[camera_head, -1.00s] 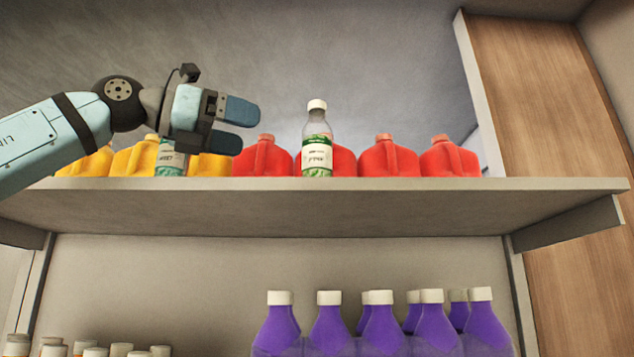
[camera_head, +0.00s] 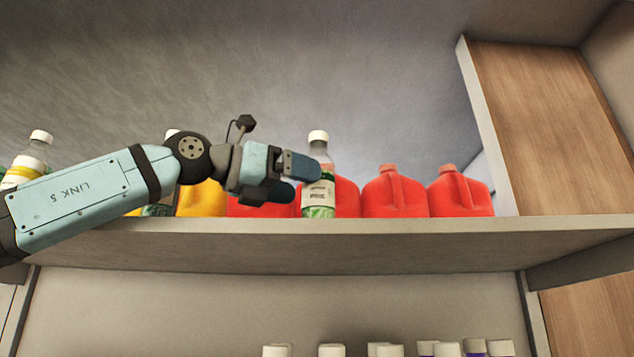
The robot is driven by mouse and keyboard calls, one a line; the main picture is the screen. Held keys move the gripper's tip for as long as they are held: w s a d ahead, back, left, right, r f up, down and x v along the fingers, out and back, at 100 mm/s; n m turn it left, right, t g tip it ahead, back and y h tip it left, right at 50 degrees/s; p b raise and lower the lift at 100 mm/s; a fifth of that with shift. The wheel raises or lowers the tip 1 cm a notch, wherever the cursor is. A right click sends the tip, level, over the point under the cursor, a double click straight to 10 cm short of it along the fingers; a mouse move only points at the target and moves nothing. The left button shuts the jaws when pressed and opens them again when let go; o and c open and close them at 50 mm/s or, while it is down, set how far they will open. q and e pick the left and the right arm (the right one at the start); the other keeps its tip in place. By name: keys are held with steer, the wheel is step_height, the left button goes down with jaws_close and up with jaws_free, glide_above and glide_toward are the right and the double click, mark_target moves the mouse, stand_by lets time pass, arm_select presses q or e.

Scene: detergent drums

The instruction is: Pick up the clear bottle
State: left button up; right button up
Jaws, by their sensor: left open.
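A clear bottle (camera_head: 318,200) with a white cap and a green and white label stands upright near the front of the upper shelf, in the middle of the head view. My left gripper (camera_head: 305,180) is open and empty at the bottle's left side. One fingertip overlaps the bottle's edge in the picture; I cannot tell whether it touches. A second bottle with a white cap (camera_head: 172,133) is mostly hidden behind my left arm. Another clear bottle with a yellow label (camera_head: 30,158) stands at the far left. My right gripper is not in view.
Red jugs (camera_head: 395,192) stand behind and to the right of the clear bottle. A yellow jug (camera_head: 201,198) is partly hidden by my arm. The shelf (camera_head: 420,232) has a wooden side panel (camera_head: 545,120) on the right. White caps (camera_head: 331,350) show below.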

mark_target(320, 186)
arm_select(q)
steer(key=x, duration=0.2)
steer(key=p+x, duration=0.1)
steer(key=x, duration=0.1)
steer(key=shift+s+d+r+p, duration=0.2)
steer(key=shift+s+p, duration=0.1)
steer(key=shift+s, duration=0.1)
steer(key=shift+w+d+f, duration=0.2)
steer(key=shift+w, duration=0.05)
steer(key=shift+a, duration=0.25)
steer(key=shift+c, duration=1.2)
steer(key=shift+s, duration=0.1)
steer(key=c, duration=0.3)
steer(key=shift+r, duration=0.1)
steer(key=c, duration=0.7)
steer(key=shift+o, duration=0.2)
